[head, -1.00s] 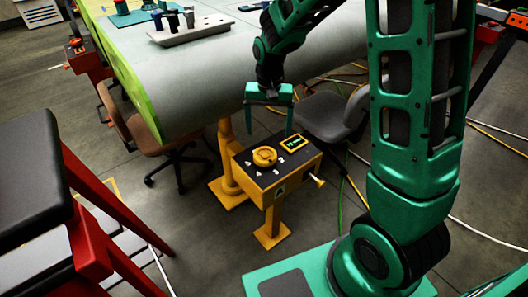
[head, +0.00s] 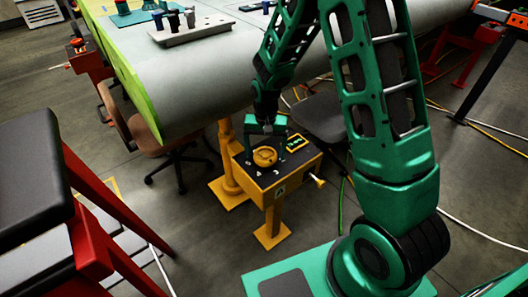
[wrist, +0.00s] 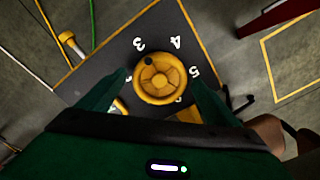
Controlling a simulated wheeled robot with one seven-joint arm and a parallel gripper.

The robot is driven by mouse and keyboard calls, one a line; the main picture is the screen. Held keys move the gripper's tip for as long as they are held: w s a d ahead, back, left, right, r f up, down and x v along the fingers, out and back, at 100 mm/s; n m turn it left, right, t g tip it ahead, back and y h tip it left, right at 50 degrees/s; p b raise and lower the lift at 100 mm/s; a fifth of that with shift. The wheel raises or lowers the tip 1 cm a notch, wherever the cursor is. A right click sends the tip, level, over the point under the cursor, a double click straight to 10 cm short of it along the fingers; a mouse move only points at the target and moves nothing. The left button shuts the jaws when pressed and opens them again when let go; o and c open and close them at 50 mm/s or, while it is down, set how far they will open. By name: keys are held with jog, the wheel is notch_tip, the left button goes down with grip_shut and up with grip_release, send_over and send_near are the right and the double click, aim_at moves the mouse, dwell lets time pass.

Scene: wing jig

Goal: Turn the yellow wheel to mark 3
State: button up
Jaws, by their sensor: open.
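The yellow wheel (head: 264,157) sits on the dark top of a yellow pedestal box (head: 282,192). In the wrist view the wheel (wrist: 163,82) is round and spoked, with a dark dot near its rim on the upper left. The dot lines up roughly with the white mark 3 (wrist: 139,44). Marks 4 (wrist: 176,42) and 5 (wrist: 194,71) lie clockwise from it; other marks are partly hidden. My gripper (wrist: 160,80) is open, its fingers on either side of the wheel. I cannot tell whether they touch it.
A large grey wing panel (head: 190,75) overhangs behind. A brown chair (head: 150,137) stands left, a dark stool (head: 35,165) nearer. Cables lie on the floor.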

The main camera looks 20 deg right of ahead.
aim_at(265, 154)
jog(key=c, duration=1.1)
jog(key=shift+o, duration=0.2)
jog(key=shift+n, duration=0.8)
jog(key=o, duration=1.1)
jog(key=shift+c, duration=0.2)
notch_tip(265, 154, up, 11)
jog(key=shift+f, duration=0.2)
